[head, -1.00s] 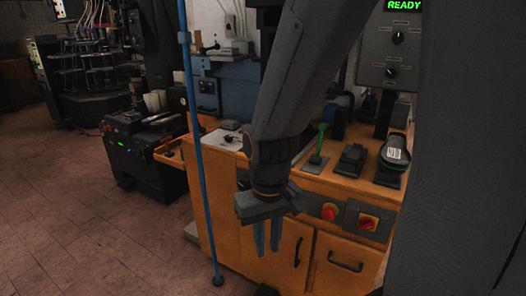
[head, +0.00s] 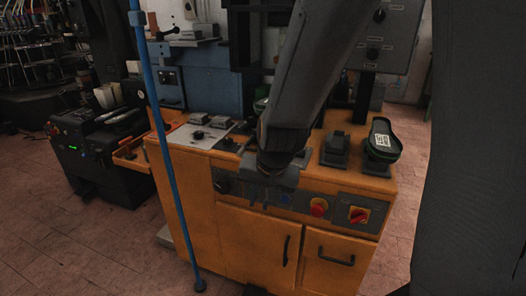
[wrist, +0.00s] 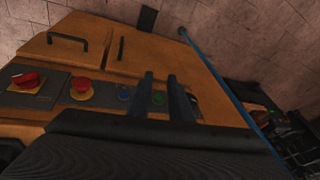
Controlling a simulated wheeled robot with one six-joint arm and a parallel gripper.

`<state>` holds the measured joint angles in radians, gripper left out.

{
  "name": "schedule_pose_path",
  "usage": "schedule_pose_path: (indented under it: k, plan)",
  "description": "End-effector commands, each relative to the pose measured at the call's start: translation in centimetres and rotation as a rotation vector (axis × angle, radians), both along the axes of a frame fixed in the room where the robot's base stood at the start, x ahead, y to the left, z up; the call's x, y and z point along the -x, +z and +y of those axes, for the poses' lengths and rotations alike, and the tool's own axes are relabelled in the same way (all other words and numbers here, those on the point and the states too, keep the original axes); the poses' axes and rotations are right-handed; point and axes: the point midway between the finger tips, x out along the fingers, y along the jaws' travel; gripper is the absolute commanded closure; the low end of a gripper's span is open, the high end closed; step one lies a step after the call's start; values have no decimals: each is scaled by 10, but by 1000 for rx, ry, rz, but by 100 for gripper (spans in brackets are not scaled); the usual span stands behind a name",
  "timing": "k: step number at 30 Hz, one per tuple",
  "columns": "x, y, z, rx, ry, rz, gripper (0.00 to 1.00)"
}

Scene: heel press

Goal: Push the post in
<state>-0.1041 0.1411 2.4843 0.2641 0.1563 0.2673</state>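A thin blue upright post (head: 165,140) stands on the floor at the left front of the orange cabinet (head: 235,240); it also runs diagonally in the wrist view (wrist: 235,100). I cannot tell whether it is the task's post. My gripper (head: 258,196) is in front of the cabinet's control panel, right of the blue post and apart from it. In the wrist view its two dark fingers (wrist: 160,75) are parallel with a gap between them and nothing held. They cover part of the panel near a blue button (wrist: 123,93) and a green button (wrist: 158,98).
The panel has a red push button (head: 319,207) and a red rotary switch (head: 359,215). A dark block (head: 335,150) and a green-edged shoe form (head: 383,142) stand on the cabinet top. A black machine (head: 95,150) is at left. Brick floor is free at front left.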

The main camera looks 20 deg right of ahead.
Motion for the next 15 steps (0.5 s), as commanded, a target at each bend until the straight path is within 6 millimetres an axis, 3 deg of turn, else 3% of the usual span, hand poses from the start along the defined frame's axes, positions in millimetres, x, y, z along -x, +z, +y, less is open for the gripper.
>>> schedule_pose_path:
  k: [3, 6, 10, 15]
  plan:
    - [-72, -8, 25, -118, -287, -192, 82]
    - [-122, -6, 32, -223, -545, -362, 82]
    - [-167, -1, 28, -350, -860, -589, 82]
    - [-187, 8, 14, -481, -1170, -870, 82]
